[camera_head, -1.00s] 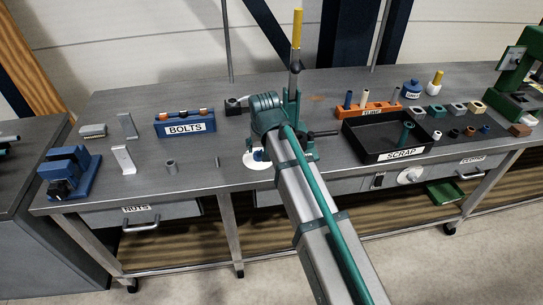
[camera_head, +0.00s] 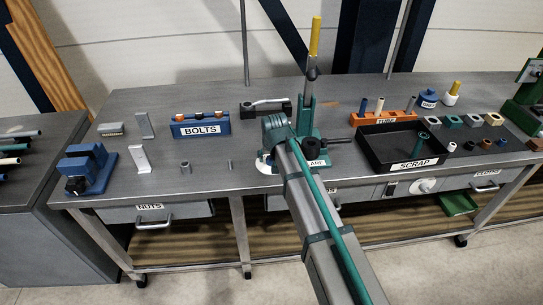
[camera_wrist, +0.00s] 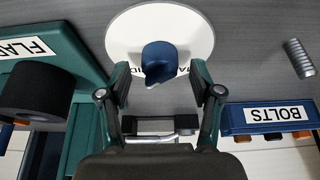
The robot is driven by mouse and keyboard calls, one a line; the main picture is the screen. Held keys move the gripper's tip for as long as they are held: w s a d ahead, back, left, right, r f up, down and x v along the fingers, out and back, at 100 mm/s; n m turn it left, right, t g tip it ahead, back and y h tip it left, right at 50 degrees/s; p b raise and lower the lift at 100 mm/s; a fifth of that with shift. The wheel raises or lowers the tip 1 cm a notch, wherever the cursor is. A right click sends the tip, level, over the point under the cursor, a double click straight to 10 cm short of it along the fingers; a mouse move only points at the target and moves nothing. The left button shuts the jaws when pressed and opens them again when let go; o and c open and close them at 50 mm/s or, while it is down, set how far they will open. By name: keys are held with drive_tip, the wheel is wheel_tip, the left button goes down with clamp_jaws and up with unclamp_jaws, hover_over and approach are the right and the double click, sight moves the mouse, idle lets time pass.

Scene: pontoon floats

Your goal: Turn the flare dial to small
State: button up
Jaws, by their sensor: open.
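The flare dial is a white disc (camera_wrist: 128,38) with a blue knob (camera_wrist: 162,60) at its middle, at the top of the wrist view. The knob's pointed end faces down in that view; the lettering on the disc is upside down and partly covered by it. The disc also shows on the bench in the head view (camera_head: 264,167), left of the green flare tool (camera_head: 309,125). My gripper (camera_wrist: 160,78) is open, with one finger on each side of the knob. I cannot tell whether the fingers touch it. My arm hides the fingers in the head view.
The flare tool's green body (camera_wrist: 90,45) and a dark cylinder (camera_wrist: 37,92) stand close left in the wrist view. The blue bolts rack (camera_wrist: 270,116) is at the right. In the head view, the black scrap tray (camera_head: 375,158) lies right of the flare tool.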

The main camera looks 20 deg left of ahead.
drive_tip(key=shift+w+a+f, duration=0.1)
drive_tip(key=shift+w+f, duration=0.1)
drive_tip(key=shift+f, duration=0.25)
drive_tip(key=c, duration=1.1)
